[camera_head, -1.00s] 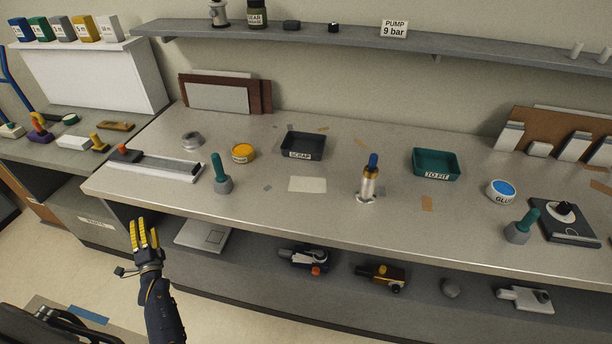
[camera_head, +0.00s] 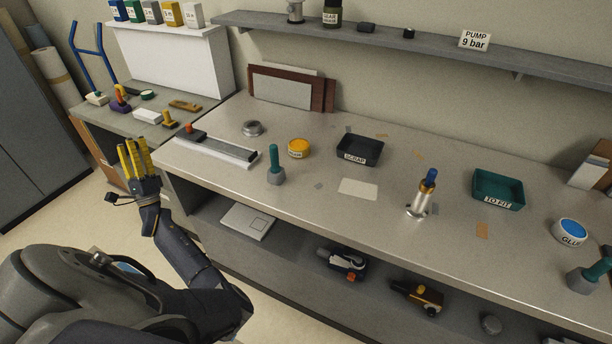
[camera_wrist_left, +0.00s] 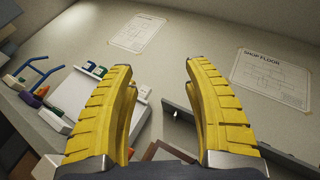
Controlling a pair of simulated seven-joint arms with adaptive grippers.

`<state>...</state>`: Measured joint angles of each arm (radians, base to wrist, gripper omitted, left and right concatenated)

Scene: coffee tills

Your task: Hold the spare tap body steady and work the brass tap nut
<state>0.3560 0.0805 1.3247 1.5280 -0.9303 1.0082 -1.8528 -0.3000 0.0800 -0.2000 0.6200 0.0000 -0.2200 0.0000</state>
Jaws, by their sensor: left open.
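The tap body (camera_head: 419,203) stands upright on the metal bench, right of the middle in the head view. It is a silvery piece with a brass-coloured nut (camera_head: 426,187) near its top and a blue part (camera_head: 431,175) above that. My left gripper (camera_head: 131,151) is open and empty, with yellow fingers pointing up, off the bench's left front corner and far from the tap body. In the left wrist view its fingers (camera_wrist_left: 161,85) are spread wide with nothing between them. My right gripper is not in view.
A shelf (camera_head: 395,40) runs above the bench.

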